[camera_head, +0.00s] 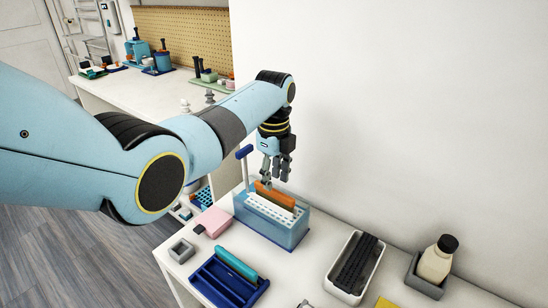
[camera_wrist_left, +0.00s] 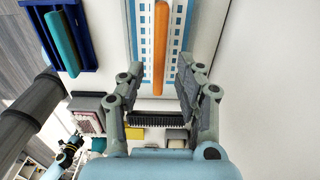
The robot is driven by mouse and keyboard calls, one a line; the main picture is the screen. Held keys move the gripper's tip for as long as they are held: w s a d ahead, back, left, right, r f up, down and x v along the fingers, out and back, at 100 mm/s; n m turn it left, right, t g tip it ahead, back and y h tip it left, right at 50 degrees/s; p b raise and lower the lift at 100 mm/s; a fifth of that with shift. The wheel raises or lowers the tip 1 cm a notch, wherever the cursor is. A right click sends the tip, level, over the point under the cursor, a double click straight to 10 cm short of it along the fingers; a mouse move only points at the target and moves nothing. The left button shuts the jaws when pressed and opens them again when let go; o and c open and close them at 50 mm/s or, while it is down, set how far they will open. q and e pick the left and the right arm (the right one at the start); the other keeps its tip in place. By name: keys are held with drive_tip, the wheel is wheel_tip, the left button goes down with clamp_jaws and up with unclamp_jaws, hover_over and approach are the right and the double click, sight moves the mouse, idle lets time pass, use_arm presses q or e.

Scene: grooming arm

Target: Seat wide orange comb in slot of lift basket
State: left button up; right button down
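The wide orange comb (camera_head: 273,196) stands on edge in the lift basket (camera_head: 270,232), a translucent blue box with a white, hole-dotted top. In the left wrist view the comb (camera_wrist_left: 161,45) is a long orange strip along the middle of the basket top (camera_wrist_left: 181,45), between rows of blue holes. How deep it sits in the slot I cannot tell. My left gripper (camera_head: 275,177) is just above the comb, pointing down. In the wrist view its fingers (camera_wrist_left: 161,72) are spread on either side of the comb's near end, with gaps. My right gripper is not clearly visible.
A blue-knobbed post (camera_head: 245,160) rises at the basket's back-left. A pink block (camera_head: 212,221), grey holder (camera_head: 181,250) and blue tray with a teal roller (camera_head: 229,279) lie left and front. A white tray of black items (camera_head: 355,268) and a bottle (camera_head: 437,260) stand right. A wall is behind.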

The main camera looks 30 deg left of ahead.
use_arm(q)
wheel_tip(320, 180, up, 7)
drive_tip(key=shift+f, duration=0.15)
drive_tip(key=o, duration=1.4)
drive_tip(key=shift+c, duration=0.2)
wheel_tip(320, 180, up, 9)
drive_tip(key=p, duration=1.1)
hover_over(274, 190)
drive_tip(key=shift+w, duration=0.1)
